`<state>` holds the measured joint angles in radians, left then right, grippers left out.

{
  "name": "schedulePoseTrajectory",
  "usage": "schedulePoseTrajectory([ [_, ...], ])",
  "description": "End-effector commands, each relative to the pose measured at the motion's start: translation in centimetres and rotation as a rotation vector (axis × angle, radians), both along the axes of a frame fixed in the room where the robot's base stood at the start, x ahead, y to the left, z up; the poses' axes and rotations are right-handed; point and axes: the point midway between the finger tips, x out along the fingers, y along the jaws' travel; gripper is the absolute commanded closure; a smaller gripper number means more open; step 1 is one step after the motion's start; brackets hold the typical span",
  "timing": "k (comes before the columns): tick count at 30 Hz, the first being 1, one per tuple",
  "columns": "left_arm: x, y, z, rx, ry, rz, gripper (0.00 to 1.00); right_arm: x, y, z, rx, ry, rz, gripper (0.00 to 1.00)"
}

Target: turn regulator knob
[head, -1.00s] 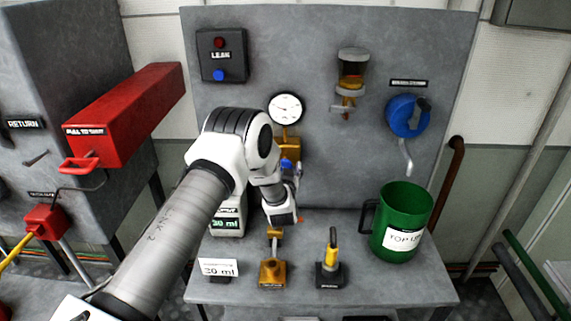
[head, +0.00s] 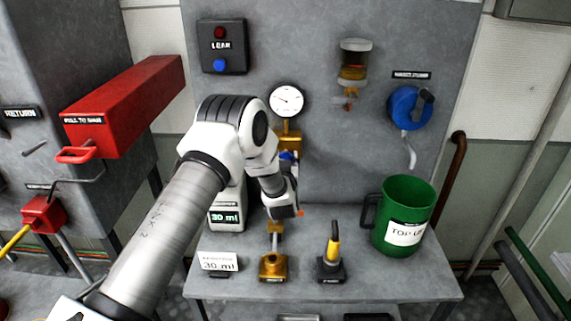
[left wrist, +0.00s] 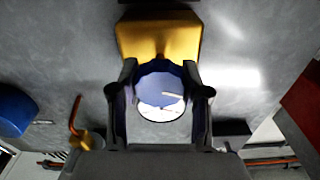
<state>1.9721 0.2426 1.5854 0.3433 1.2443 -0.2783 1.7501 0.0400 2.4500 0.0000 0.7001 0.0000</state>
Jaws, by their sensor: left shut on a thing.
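The regulator has a brass body (head: 289,138) on the back panel under a round white gauge (head: 287,101). Its blue knob (head: 287,156) is mostly hidden in the head view. My left gripper (left wrist: 160,90) is shut on the knob, one finger on each side. My left arm reaches across the bench in the head view. My right gripper is not in view.
A green jug (head: 403,215) stands at the right of the bench. A brass fitting (head: 272,266) and a yellow-handled tool (head: 332,252) are near the front. A red box (head: 125,105) juts out at left.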

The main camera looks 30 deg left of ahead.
Motion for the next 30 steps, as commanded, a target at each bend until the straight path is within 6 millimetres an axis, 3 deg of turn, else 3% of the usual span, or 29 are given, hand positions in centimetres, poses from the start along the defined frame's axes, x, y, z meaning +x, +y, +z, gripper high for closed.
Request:
schedulePoseTrajectory([
  [1,0.0,0.0,-0.5,-0.029,-0.022,0.001,0.88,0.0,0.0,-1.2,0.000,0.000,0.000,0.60],
  [30,0.0,0.0,-0.4,-0.782,-0.484,-0.002,0.88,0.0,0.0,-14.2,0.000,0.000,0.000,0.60],
])
